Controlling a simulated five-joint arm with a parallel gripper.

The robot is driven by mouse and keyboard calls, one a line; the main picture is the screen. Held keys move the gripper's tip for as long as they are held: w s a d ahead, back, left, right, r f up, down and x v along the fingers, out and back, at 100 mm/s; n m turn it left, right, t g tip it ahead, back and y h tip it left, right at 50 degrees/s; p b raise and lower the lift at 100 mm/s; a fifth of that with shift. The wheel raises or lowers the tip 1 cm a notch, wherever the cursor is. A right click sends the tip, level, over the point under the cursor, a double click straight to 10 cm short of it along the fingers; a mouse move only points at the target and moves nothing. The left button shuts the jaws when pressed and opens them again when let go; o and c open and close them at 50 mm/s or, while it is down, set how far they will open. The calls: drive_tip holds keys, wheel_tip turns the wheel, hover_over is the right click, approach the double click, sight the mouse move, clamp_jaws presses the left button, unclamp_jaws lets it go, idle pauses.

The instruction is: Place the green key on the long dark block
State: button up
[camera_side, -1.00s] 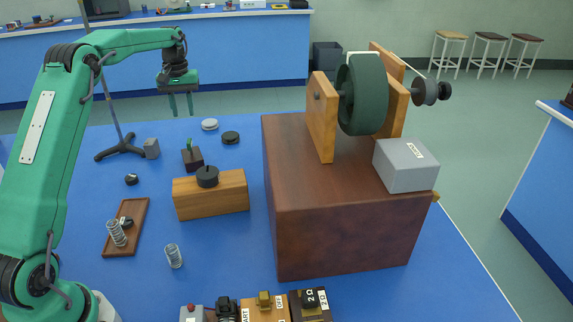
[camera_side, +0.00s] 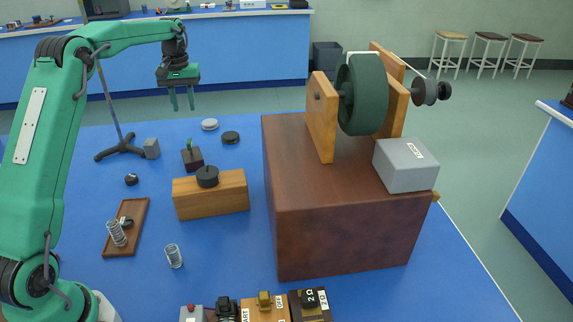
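The green key (camera_side: 189,144) stands upright in a small dark block (camera_side: 192,161) on the blue bench, left of centre. My gripper (camera_side: 183,102) hangs above and beyond it in the picture. Its two green fingers point down, apart, with nothing between them. A dark block (camera_side: 325,315) with "2 Ω" labels stands at the bottom edge, partly cut off. I cannot tell for certain which block is the long dark one.
A wooden block with a black knob (camera_side: 229,195) stands in front of the key. A grey block (camera_side: 152,149) and a stand (camera_side: 116,130) are left of it. Two discs lie behind right. A large brown box (camera_side: 340,235) fills the right.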

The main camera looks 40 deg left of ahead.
drive_tip(key=s+d+r+m+t, duration=0.1)
drive_tip(key=s+d+r+m, duration=0.1)
drive_tip(key=s+d+r, duration=0.5)
drive_tip(key=s+d+r+m+t, duration=0.25)
drive_tip(key=s+d, duration=0.25)
drive_tip(key=d, duration=0.4)
drive_tip(key=s+d+f+m+t, duration=0.1)
drive_tip(key=s+d, duration=0.3)
drive_tip(key=s, duration=0.4)
drive_tip(key=s+d+f+m+t, duration=0.1)
drive_tip(key=s+d+f+m, duration=0.2)
drive_tip(key=s, duration=0.6)
drive_tip(key=shift+s+d+f, duration=0.25)
drive_tip(key=shift+s+d, duration=0.05)
drive_tip(key=shift+d, duration=0.95)
